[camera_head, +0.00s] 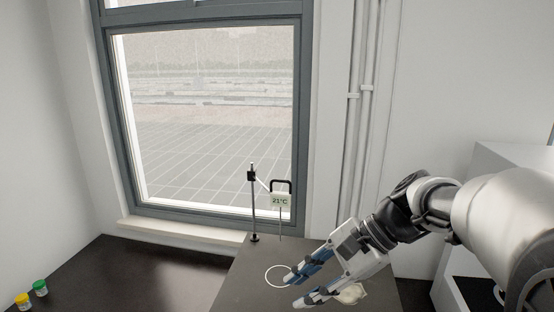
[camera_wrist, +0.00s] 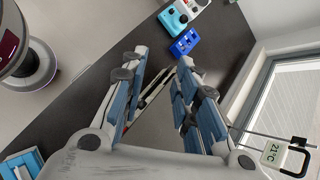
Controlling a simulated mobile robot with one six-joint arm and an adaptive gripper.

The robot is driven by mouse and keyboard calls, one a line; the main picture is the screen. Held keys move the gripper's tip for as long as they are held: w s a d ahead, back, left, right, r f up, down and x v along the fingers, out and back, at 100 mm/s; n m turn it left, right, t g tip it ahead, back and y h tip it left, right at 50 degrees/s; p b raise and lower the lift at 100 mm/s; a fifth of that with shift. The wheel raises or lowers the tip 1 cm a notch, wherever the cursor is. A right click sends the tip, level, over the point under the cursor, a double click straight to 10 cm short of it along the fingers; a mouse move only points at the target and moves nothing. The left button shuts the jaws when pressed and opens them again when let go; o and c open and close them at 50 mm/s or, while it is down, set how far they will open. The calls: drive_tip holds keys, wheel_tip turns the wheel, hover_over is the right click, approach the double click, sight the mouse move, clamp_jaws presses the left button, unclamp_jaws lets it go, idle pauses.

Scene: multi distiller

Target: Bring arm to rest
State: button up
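My arm reaches in from the right in the head view. My gripper (camera_head: 297,288) is above the dark bench, beside a white ring and in front of the thermometer stand. Its two blue-padded fingers are spread apart with a gap between them. In the wrist view my gripper (camera_wrist: 158,70) also shows open, and I see nothing gripped between the fingers. The contact between gripper and bench, if any, cannot be told.
A stand (camera_head: 253,205) holds a 21°C thermometer display (camera_head: 281,200) near the window. A white ring (camera_head: 279,276) lies close to my fingers. Yellow-capped (camera_head: 23,300) and green-capped (camera_head: 40,287) jars stand at far left. A blue rack (camera_wrist: 184,42) shows in the wrist view.

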drive_tip(key=s+d+f+n+t+h+b, duration=0.2)
drive_tip(key=s+d+f+n+h+b, duration=0.2)
drive_tip(key=s, duration=0.5)
drive_tip(key=s+d+f+n+t+h+b, duration=0.2)
drive_tip(key=s+d+f+n+h+b, duration=0.1)
drive_tip(key=s+f+n, duration=0.5)
drive_tip(key=shift+s+d+f+h+b, duration=0.45)
drive_tip(key=shift+s+d+h, duration=0.4)
drive_tip(key=shift+s, duration=0.25)
drive_tip(key=shift+a, duration=0.1)
